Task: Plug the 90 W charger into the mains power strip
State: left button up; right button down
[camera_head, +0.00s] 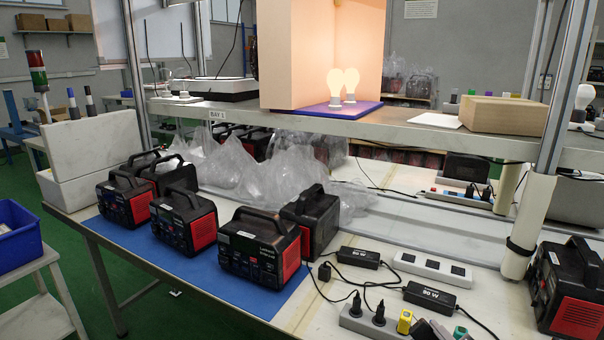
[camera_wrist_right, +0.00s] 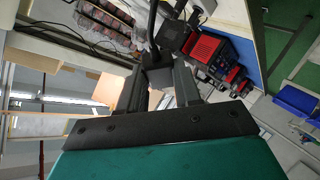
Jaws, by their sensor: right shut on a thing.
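Two black charger bricks with white wattage labels lie on the bench in the head view: a rear one (camera_head: 358,257) and a front one (camera_head: 430,297), whose label seems to read 90 W. The pale power strip (camera_head: 357,322) at the bottom edge holds black plugs and a yellow plug (camera_head: 405,322). Another pale strip (camera_head: 432,269) with dark sockets lies behind. In the right wrist view my right gripper (camera_wrist_right: 158,84) is shut on a black plug-like block (camera_wrist_right: 156,77) with a cable rising from it. My left gripper is not in view.
Several black-and-red power stations (camera_head: 262,250) stand on the blue mat (camera_head: 190,268); another (camera_head: 567,290) stands at the right. A black plug (camera_head: 324,271) and loose cables lie by the chargers. A shelf (camera_head: 400,133) and its post (camera_head: 528,225) bound the space.

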notch_tip(320, 180, up, 3)
jog(key=p, duration=0.3)
jog(key=shift+r+p, duration=0.85)
jog(key=shift+r, duration=0.2)
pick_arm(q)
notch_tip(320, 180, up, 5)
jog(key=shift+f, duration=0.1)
pick_arm(e)
jog(key=shift+s+f, duration=0.1)
